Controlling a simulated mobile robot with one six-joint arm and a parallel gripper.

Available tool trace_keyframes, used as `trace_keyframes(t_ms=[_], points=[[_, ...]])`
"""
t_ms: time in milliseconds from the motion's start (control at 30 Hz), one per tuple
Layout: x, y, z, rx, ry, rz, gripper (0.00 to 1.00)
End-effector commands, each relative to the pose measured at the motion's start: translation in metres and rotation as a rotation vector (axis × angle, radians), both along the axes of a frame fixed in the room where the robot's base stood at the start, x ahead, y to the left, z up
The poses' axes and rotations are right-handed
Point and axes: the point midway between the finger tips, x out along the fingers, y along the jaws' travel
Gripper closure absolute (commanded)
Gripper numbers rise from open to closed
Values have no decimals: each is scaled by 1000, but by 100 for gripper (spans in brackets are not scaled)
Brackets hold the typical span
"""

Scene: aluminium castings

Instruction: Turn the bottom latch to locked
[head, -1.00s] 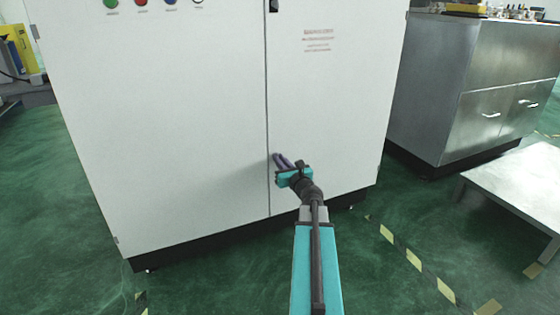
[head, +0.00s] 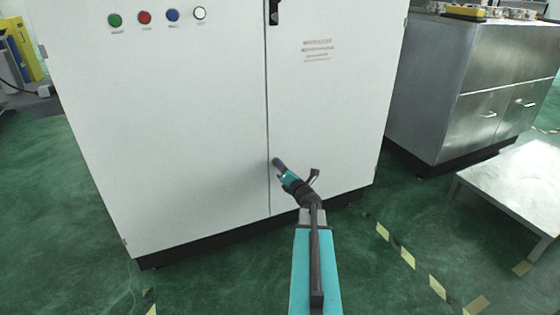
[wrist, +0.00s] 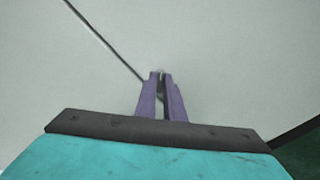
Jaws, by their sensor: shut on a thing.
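The bottom latch is low on the white cabinet (head: 180,130), by the seam between its two doors. My gripper (head: 277,163) covers it in the head view, so its angle cannot be read. In the wrist view my gripper (wrist: 161,75) has its two purple fingers close together against the cabinet front, just right of the dark door seam (wrist: 105,42). The fingers are shut on the latch, of which only a small dark bit shows between them. In the head view the gripper is rolled, with one finger nearly hiding the other.
A black handle (head: 273,12) sits higher on the same seam. Coloured buttons (head: 144,17) are at the cabinet's upper left. A steel cabinet (head: 470,85) and a low metal table (head: 515,185) stand at the right. Green floor (head: 60,220) is clear around the cabinet.

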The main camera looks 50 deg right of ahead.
Motion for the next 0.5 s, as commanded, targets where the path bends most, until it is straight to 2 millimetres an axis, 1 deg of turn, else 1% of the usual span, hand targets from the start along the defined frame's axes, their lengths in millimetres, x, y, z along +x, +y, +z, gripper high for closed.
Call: trace_keyframes(t_ms=[33,200,500], points=[[1,1,4,33,-14,5,100],[1,1,2,129,-52,6,100],[1,1,0,204,-84,5,100]])
